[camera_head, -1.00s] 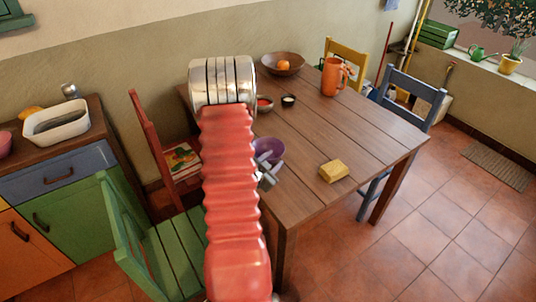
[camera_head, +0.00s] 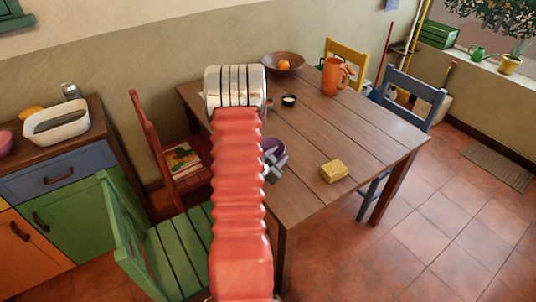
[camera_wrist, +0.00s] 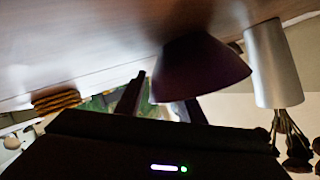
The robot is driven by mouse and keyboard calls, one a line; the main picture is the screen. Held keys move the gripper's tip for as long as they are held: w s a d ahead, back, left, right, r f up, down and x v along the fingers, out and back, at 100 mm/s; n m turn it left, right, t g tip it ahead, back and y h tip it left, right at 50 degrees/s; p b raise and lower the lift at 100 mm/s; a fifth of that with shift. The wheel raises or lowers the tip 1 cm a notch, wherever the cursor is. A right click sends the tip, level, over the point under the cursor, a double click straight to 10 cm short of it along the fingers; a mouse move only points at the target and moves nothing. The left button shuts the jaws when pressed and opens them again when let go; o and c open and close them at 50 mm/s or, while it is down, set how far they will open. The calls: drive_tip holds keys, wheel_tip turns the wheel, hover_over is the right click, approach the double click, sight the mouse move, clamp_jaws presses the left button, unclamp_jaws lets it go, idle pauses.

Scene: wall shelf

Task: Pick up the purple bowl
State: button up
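The purple bowl (camera_head: 273,147) is on the wooden table, partly hidden behind my arm in the head view. In the wrist view the bowl (camera_wrist: 203,68) is large and dark, close in front of the fingers. My gripper (camera_head: 275,170) is at the bowl's near side in the head view. In the wrist view my gripper (camera_wrist: 162,100) has its two dark fingers spread apart, with nothing clearly held between them. One finger overlaps the bowl's rim area; I cannot tell whether it touches.
A yellow sponge (camera_head: 334,171) lies right of the bowl. Farther back on the table (camera_head: 345,130) are a small dark cup (camera_head: 289,100), an orange pitcher (camera_head: 333,77) and a brown bowl (camera_head: 283,64) with an orange fruit. Red (camera_head: 180,155) and green chairs (camera_head: 172,250) stand left.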

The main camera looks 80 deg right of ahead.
drive_tip(key=shift+c, duration=0.5)
clamp_jaws()
